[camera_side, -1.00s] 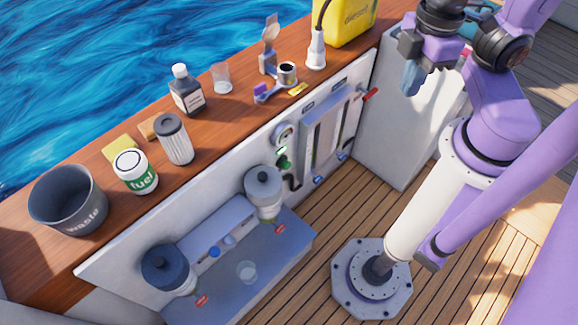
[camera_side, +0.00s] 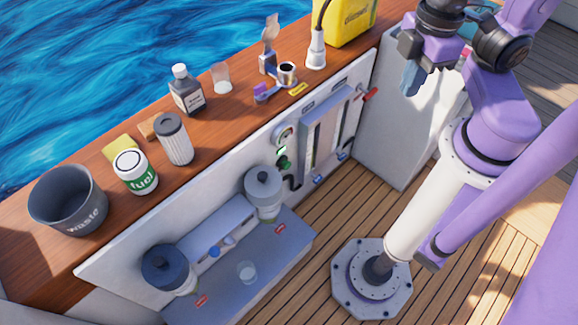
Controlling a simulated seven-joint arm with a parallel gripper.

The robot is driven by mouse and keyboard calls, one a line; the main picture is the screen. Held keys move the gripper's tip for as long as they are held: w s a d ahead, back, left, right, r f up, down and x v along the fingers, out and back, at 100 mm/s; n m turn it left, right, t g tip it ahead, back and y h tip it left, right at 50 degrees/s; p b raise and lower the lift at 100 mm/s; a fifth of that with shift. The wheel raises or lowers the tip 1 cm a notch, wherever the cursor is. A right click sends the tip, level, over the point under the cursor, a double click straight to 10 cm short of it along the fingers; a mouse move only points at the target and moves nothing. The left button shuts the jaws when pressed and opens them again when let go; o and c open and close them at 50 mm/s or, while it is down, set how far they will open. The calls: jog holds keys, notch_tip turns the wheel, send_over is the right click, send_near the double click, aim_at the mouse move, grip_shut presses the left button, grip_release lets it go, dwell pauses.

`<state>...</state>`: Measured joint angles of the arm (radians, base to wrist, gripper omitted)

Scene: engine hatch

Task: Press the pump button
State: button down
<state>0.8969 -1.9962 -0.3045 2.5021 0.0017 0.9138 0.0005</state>
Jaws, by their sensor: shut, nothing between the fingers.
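A green button (camera_side: 284,163), which looks like the pump button, sits on the white upright panel (camera_side: 232,180), below a small lit green display and a round gauge (camera_side: 284,135). My gripper (camera_side: 409,82) is at the upper right, in front of the white cabinet. It is shut and empty, pointing down. It is well to the right of the button and higher in the picture, apart from the panel. No label on the button can be read.
Two dark-capped filter housings (camera_side: 263,186) (camera_side: 166,268) stand at the grey lower ledge (camera_side: 260,272). The wooden counter (camera_side: 215,125) holds a waste bin (camera_side: 68,200), fuel can (camera_side: 135,171), bottle (camera_side: 187,90), tools and a yellow canister (camera_side: 348,20). A red-handled lever (camera_side: 369,95) sticks out of the panel.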

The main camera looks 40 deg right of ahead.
jog(key=w+a+f+n+t+y, duration=0.1)
jog(key=w+a+f, duration=0.3)
jog(key=w+f, duration=0.55)
jog(key=w+a+f+n+t+y, duration=0.1)
jog(key=w+a+f, duration=0.3)
jog(key=w+f, duration=0.6)
jog(key=w+d+f+n+t+y, duration=0.1)
jog(key=d+f, duration=0.1)
jog(key=f, duration=0.5)
jog(key=w+d+f+n+t, duration=0.1)
jog(key=d+f, duration=0.2)
jog(key=f, duration=0.4)
jog(key=s+d+f, duration=0.2)
jog(key=f, duration=0.3)
jog(key=s+d+f+t+y, duration=0.1)
jog(key=s+d+f, duration=0.1)
jog(key=f, duration=0.3)
jog(key=shift+s+d+t, duration=0.3)
jog(key=shift+s+d, duration=0.1)
jog(key=shift+d, duration=0.4)
jog(key=shift+f, duration=0.15)
